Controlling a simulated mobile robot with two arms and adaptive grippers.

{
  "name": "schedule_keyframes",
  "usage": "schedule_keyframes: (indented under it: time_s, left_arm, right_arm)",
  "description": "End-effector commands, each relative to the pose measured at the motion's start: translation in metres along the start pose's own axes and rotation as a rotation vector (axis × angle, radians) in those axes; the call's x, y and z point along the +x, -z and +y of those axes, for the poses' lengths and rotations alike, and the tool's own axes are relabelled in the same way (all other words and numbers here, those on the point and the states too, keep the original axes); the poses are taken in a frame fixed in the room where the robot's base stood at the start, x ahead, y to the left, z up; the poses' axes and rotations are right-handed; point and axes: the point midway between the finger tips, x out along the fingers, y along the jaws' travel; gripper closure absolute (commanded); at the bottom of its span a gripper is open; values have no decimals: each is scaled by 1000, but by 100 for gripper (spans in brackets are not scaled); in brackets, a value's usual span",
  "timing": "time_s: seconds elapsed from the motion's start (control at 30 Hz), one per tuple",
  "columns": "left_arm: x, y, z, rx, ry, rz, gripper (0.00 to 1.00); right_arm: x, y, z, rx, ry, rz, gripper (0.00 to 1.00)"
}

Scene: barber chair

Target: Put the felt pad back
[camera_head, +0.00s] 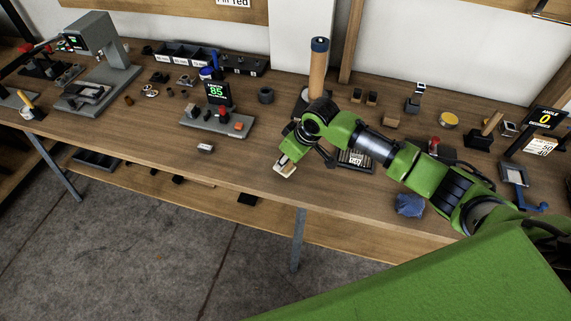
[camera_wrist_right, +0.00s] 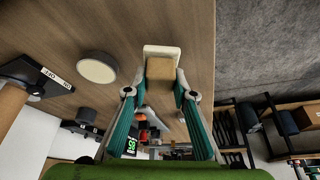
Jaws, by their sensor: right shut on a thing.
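The felt pad appears to be the small off-white piece with a tan block on it (camera_wrist_right: 161,69), at the front edge of the bench. It also shows in the head view (camera_head: 285,170), at the tip of my right arm. My right gripper (camera_wrist_right: 161,82) is shut on it, with a fingertip at each side of the block. I cannot tell whether its underside touches the bench top (camera_head: 245,165). My left gripper is not in view.
A tall wooden-handled tool (camera_head: 318,68) stands behind my right gripper. A display reading 85 (camera_head: 216,93) stands on a grey base to the left. A blue crumpled cloth (camera_head: 409,205) lies right, below my arm.

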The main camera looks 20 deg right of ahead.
Motion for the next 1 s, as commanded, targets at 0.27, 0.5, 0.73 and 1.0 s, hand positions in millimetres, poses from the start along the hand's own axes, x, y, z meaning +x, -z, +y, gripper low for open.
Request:
schedule_keyframes:
  time_s: [0.27,0.5,0.73,1.0]
  left_arm:
    - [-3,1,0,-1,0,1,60]
    - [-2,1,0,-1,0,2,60]
    - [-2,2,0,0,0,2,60]
    - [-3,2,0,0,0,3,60]
  right_arm:
    - [22,-11,-1,-1,0,-2,93]
    - [23,-12,-1,0,1,-2,93]
    - [24,-12,-1,0,1,-3,59]
    - [22,-11,-1,-1,0,-2,59]
